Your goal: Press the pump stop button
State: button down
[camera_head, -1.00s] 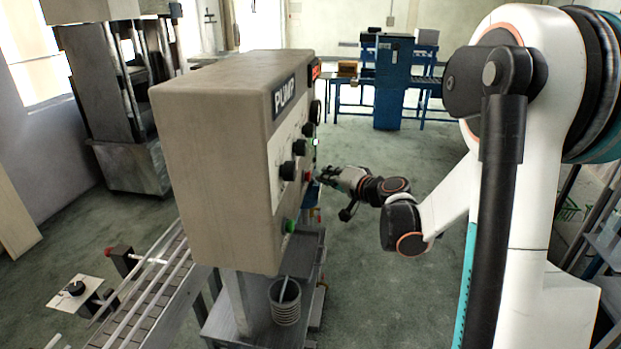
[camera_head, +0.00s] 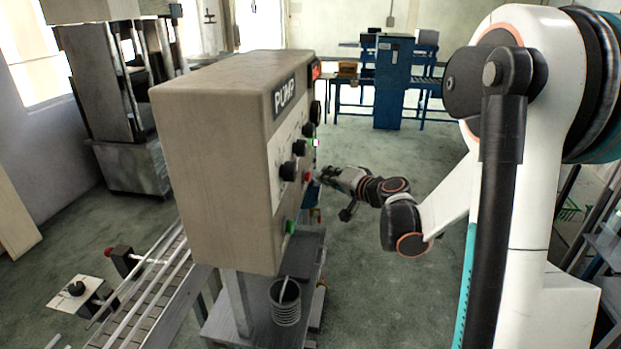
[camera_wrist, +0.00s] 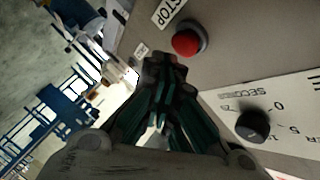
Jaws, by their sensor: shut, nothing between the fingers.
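The red stop button (camera_wrist: 187,42) sits on the pump panel beside a white STOP label (camera_wrist: 168,12) in the wrist view. In the head view the red button (camera_head: 307,176) shows on the right face of the pump box (camera_head: 215,160). My gripper (camera_wrist: 165,62) is shut and empty, its fingertips just left of and below the button in the wrist view. It also shows in the head view (camera_head: 322,174), close to the panel beside the button. I cannot tell whether the fingertips touch the panel.
A black timer knob (camera_wrist: 252,126) is on the panel near my gripper. Below the red button in the head view is a green button (camera_head: 290,226). A pail (camera_head: 285,303) stands under the box, and a conveyor (camera_head: 150,285) runs at the left. Open floor lies beyond.

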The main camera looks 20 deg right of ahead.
jog(key=shift+a, duration=0.1)
jog(key=shift+w+a, duration=0.25)
dwell(0.3)
jog(key=shift+w+a, duration=0.3)
jog(key=shift+a, duration=0.2)
dwell(0.9)
jog(key=shift+b, duration=0.3)
jog(key=shift+s+d, duration=0.55)
jog(key=shift+d, duration=0.3)
jog(key=s+d, duration=0.1)
jog(key=d, duration=0.1)
jog(key=s+d, duration=0.1)
jog(key=d, duration=0.1)
jog(key=shift+s+b, duration=0.4)
dwell(0.6)
